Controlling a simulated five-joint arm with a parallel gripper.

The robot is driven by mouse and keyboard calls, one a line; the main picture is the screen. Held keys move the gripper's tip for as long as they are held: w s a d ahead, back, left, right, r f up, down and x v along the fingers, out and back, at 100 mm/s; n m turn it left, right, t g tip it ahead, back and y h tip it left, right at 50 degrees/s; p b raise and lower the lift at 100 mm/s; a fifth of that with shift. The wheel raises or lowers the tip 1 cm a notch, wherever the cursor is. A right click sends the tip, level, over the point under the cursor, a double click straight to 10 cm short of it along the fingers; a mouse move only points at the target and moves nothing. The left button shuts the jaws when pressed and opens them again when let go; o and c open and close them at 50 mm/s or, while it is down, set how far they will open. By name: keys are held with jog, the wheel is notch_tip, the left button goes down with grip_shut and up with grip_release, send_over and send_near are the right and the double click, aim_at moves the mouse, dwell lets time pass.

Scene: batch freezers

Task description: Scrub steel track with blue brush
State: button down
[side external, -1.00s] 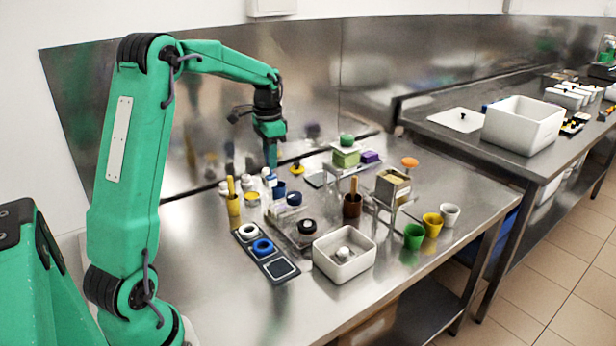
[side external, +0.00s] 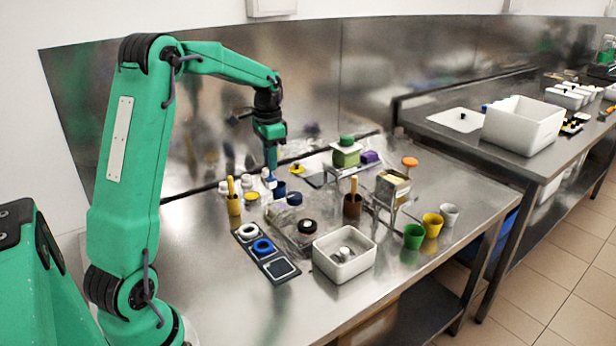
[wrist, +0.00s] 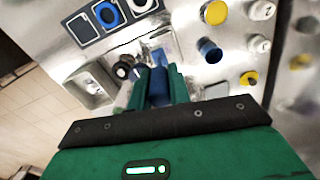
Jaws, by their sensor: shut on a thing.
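A blue object that looks like the brush handle (wrist: 158,86) stands between the green fingers of my gripper (wrist: 160,78) in the wrist view. In the side view my gripper (side external: 270,160) points down, shut on the blue brush (side external: 271,158), above the back left of the bench. The fingers hide part of the brush, and its bristles are not clear. A low steel piece (side external: 285,222), probably the steel track, lies in front of the gripper, behind the black and white knob. I cannot tell its exact outline or whether the brush touches anything.
A blue cup (side external: 279,188) and white bottles (side external: 247,184) stand close to the gripper. The front left bench is clear.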

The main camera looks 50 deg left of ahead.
aim_at(271, 178)
jog(key=shift+r, duration=0.25)
jog(key=shift+f, duration=3.4)
jog(key=shift+w+f, duration=0.45)
jog(key=shift+f, duration=0.3)
jog(key=shift+w, duration=1.55)
jog(key=shift+s, duration=1.95)
jog(key=shift+r, duration=4.15)
